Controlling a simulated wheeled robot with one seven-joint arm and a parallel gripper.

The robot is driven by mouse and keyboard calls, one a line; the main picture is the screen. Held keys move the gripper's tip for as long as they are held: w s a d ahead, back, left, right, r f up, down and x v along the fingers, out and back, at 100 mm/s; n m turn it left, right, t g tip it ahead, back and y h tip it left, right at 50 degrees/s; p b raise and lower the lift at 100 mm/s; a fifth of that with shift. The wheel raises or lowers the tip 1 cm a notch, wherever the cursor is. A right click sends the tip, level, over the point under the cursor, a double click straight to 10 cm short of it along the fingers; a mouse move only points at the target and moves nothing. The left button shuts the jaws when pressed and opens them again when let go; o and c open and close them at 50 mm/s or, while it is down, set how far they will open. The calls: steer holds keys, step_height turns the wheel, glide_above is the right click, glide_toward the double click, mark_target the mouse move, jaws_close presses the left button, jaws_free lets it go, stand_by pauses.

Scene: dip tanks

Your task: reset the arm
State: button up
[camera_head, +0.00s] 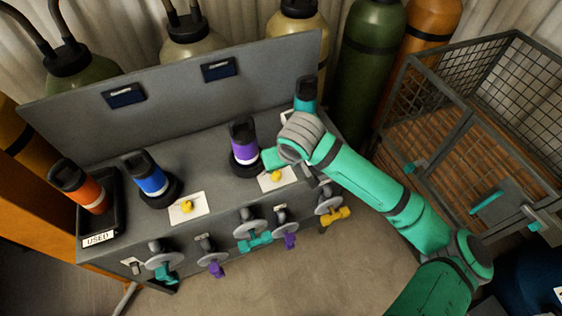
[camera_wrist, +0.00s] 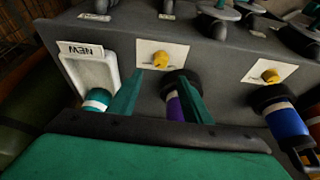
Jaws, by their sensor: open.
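My gripper (camera_head: 272,158) is at the end of my teal arm, over the right part of the grey bench. In the wrist view my gripper (camera_wrist: 160,84) shows two green fingers spread apart with nothing clamped. A purple cartridge (camera_head: 242,135) with a black top stands in a round black holder (camera_head: 245,168), just left of my gripper. In the wrist view the purple cartridge (camera_wrist: 174,109) shows partly between the fingers; whether they touch it I cannot tell.
A blue cartridge (camera_head: 150,178) stands in another holder. An orange cartridge (camera_head: 87,193) leans in the USED tray (camera_head: 113,210). A teal cartridge (camera_head: 305,92) stands in the NEW tray (camera_wrist: 108,67). Several valves line the bench front. A mesh cage (camera_head: 405,85) stands at right.

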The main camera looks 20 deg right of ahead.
steer(key=s+d+f+n+t, duration=0.1)
steer(key=s+d+f, duration=0.3)
steer(key=s+f, duration=0.4)
steer(key=s+d+f+t, duration=0.2)
steer(key=s+d+f, duration=0.2)
steer(key=s+f, duration=0.4)
steer(key=s+a+t+y, duration=0.1)
steer(key=s+a+t, duration=0.3)
steer(key=s+a, duration=0.95)
steer(key=s+a+r+m+t+h, duration=0.1)
steer(key=a+r+t, duration=0.3)
steer(key=a+r, duration=0.4)
steer(key=a, duration=0.3)
steer(key=shift+s+a+r, duration=0.3)
